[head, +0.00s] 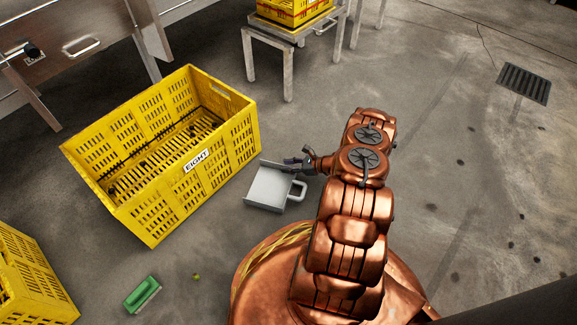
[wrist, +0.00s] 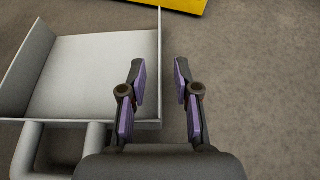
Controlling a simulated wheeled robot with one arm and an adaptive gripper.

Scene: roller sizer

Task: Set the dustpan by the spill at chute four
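The grey dustpan (head: 268,187) lies on the floor beside the yellow crate marked EIGHT, its looped handle toward my arm. In the wrist view the dustpan (wrist: 95,75) fills the left side, with part of its handle at the lower left. My gripper (head: 292,162) is at the dustpan's upper right edge in the head view. No chute labelled four can be read.
The yellow crate EIGHT (head: 225,153) stands left of the dustpan. A green brush-like object (head: 142,294) and a small green round item (head: 196,277) lie at the lower left near another yellow crate (head: 38,285). A floor drain (head: 524,83) is at right. Open floor lies right of my arm.

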